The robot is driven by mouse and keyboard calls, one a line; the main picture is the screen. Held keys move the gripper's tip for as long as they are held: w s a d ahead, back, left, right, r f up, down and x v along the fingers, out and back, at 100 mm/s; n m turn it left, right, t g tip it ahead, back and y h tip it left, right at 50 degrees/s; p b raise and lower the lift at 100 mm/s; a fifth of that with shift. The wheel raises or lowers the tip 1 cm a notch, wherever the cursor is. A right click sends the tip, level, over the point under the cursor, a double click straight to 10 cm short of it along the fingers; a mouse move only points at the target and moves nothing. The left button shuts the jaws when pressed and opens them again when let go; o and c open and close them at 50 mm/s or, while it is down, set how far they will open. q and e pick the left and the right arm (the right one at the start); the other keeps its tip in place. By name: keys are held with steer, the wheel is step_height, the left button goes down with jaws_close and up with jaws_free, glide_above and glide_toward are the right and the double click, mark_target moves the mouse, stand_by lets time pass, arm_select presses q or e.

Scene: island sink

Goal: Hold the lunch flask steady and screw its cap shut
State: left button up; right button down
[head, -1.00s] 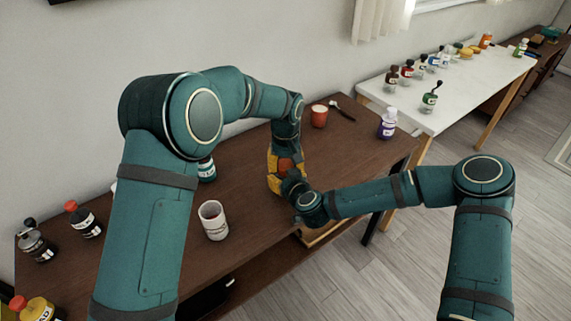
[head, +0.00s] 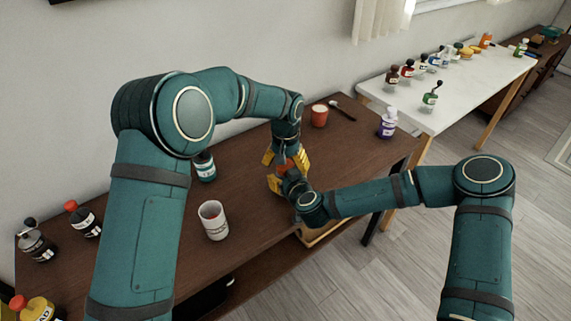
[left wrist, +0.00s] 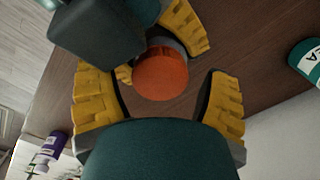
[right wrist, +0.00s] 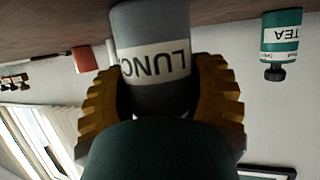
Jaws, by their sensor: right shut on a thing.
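The lunch flask (right wrist: 152,35) is a grey cylinder with a white label reading "LUNC", upright on the brown table. My right gripper (right wrist: 160,88) is shut around its body; in the head view this gripper (head: 283,184) is low, at the table's front part. The orange-red cap (left wrist: 160,76) is on top of the flask, also seen in the head view (head: 283,168). My left gripper (left wrist: 158,88) is above the cap with its fingers spread on both sides, apart from it. How tightly the cap sits cannot be told.
A white mug (head: 213,222), a teal tea jar (head: 204,168) and a dark red-capped bottle (head: 83,219) stand left on the table. A red cup (head: 319,116) and a purple bottle (head: 387,125) stand behind right. A white table (head: 460,82) holds several bottles.

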arm_select(q)
steer(key=shift+r, duration=2.25)
steer(key=shift+s+r+n, duration=0.15)
steer(key=shift+r+n, duration=0.1)
steer(key=shift+n, duration=0.85)
steer(key=shift+r+n, duration=0.65)
steer(key=shift+n, duration=0.35)
steer(key=shift+r+n, duration=0.85)
steer(key=shift+n, duration=0.15)
steer(key=shift+f, duration=4.05)
